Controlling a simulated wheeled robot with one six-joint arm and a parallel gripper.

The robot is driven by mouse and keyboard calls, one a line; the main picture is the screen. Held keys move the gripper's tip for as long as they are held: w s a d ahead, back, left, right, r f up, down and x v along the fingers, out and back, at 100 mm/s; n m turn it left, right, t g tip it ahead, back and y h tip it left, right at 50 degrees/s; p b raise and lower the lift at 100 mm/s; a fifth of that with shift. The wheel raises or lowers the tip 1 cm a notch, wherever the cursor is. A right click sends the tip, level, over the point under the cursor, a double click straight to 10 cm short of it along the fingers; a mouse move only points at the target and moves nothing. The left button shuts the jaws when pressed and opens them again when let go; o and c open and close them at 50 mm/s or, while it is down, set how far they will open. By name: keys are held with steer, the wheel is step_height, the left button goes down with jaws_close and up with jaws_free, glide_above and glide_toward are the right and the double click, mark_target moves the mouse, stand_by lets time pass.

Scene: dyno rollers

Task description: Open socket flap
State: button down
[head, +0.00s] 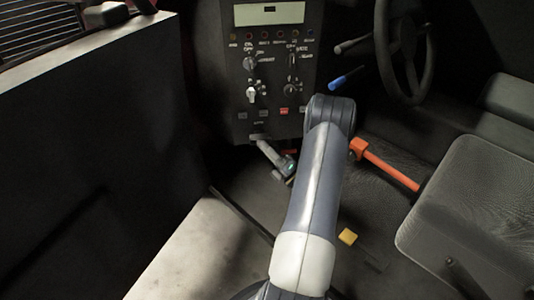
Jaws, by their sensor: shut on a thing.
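The control panel (268,75) stands at the back centre, dark grey, with a pale display, knobs and small buttons. The socket flap (257,136) is a small dark piece at the panel's lower edge. My gripper (261,142) reaches it from the lower right, with my wrist bent behind it. Its jaws are shut on the flap, as far as I can tell at this size. The flap's angle and the socket behind it are too small and dark to make out.
A steering wheel (404,45) and a blue-handled lever (344,80) are to the right of the panel. A red-orange lever (387,167) lies right of my arm, beside a grey seat (480,210). A dark wall (95,150) fills the left. A yellow piece (348,237) is on the floor.

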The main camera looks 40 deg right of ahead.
steer(key=shift+s+f+n+t+y+b, duration=0.1)
steer(key=shift+f+n+t+y+b, duration=0.65)
steer(key=shift+b, duration=2.95)
steer(key=shift+f+n+y+b, duration=0.2)
steer(key=shift+n+y+b, duration=0.05)
steer(key=shift+n+b, duration=0.3)
steer(key=shift+n+y+b, duration=0.3)
steer(key=shift+y+b, duration=0.2)
steer(key=shift+b, duration=0.6)
steer(key=shift+n+b, duration=0.3)
steer(key=shift+b, duration=0.95)
steer(key=shift+r, duration=0.1)
steer(key=c, duration=1.6)
jaws_free()
steer(key=shift+o, duration=0.2)
steer(key=shift+r, duration=0.1)
